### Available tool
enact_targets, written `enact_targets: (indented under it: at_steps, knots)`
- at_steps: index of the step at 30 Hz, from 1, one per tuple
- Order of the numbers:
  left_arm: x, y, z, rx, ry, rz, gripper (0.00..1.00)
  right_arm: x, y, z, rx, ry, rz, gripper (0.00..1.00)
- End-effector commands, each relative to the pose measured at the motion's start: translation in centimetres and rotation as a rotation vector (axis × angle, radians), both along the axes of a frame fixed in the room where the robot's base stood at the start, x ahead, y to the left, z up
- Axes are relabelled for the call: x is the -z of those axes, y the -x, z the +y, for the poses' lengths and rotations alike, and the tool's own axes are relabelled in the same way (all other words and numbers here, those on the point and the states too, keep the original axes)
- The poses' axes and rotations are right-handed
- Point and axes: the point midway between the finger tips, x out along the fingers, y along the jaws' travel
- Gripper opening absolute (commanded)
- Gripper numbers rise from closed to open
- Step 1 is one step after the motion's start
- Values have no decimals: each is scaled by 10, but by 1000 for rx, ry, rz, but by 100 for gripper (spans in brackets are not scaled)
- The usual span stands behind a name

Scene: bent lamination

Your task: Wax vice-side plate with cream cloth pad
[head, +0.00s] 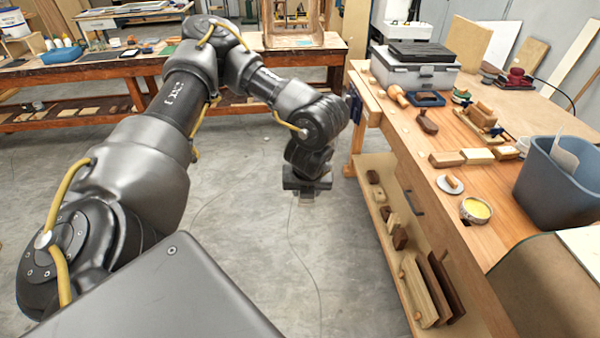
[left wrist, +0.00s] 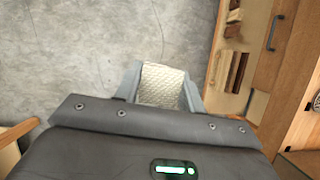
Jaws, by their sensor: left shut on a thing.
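My left gripper (head: 306,190) hangs over the concrete floor, left of the workbench. In the left wrist view its fingers (left wrist: 162,90) are shut on a cream quilted cloth pad (left wrist: 162,84). In the head view only a small pale bit shows below the jaws. A blue vice (head: 354,102) is on the bench's left edge, partly behind my arm. I cannot pick out the vice-side plate for certain. An open round tin of yellow wax (head: 476,209) stands near the bench's front edge. My right gripper is not in view.
The workbench (head: 425,138) carries several wooden blocks (head: 447,159), a white disc with a wooden knob (head: 449,184), a grey toolbox (head: 415,70) and a blue-grey bin (head: 558,185). A low shelf with wood pieces (head: 440,285) runs below. Floor around the gripper is clear except a thin cable.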

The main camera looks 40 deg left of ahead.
Motion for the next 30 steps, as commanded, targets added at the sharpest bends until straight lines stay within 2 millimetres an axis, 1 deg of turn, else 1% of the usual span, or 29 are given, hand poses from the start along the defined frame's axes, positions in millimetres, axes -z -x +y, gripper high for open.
enact_targets:
  at_steps: [1, 5, 8, 9, 11, 12, 14, 15, 18, 21, 24, 27, 30]
  knots:
    - [6, 1, -9, -82, -9, 1, 21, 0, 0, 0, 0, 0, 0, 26]
    - [24, 12, -30, -408, -7, 0, 21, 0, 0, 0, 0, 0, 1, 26]
    - [41, 23, -49, -717, -4, 1, 21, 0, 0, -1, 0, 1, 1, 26]
    - [47, 28, -57, -855, -4, 3, 21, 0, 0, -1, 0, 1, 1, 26]
    - [58, 37, -69, -1074, -2, 4, 21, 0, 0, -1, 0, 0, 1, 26]
    - [65, 44, -78, -1223, -3, 7, 21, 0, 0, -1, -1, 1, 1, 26]
    - [74, 55, -89, -1443, -4, 9, 21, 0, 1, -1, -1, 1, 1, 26]
    - [80, 62, -96, -1582, -4, 9, 21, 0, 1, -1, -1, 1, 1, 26]
    - [91, 78, -112, -1882, -6, 10, 21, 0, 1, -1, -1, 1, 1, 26]
    - [99, 90, -124, -2109, -6, 7, 21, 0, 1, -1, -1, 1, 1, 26]
    - [103, 97, -132, -2259, -2, 0, 21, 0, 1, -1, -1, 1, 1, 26]
    - [107, 102, -137, -2350, -2, -2, 21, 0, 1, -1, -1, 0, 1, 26]
    - [108, 104, -139, -2393, 0, -5, 21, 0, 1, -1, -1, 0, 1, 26]
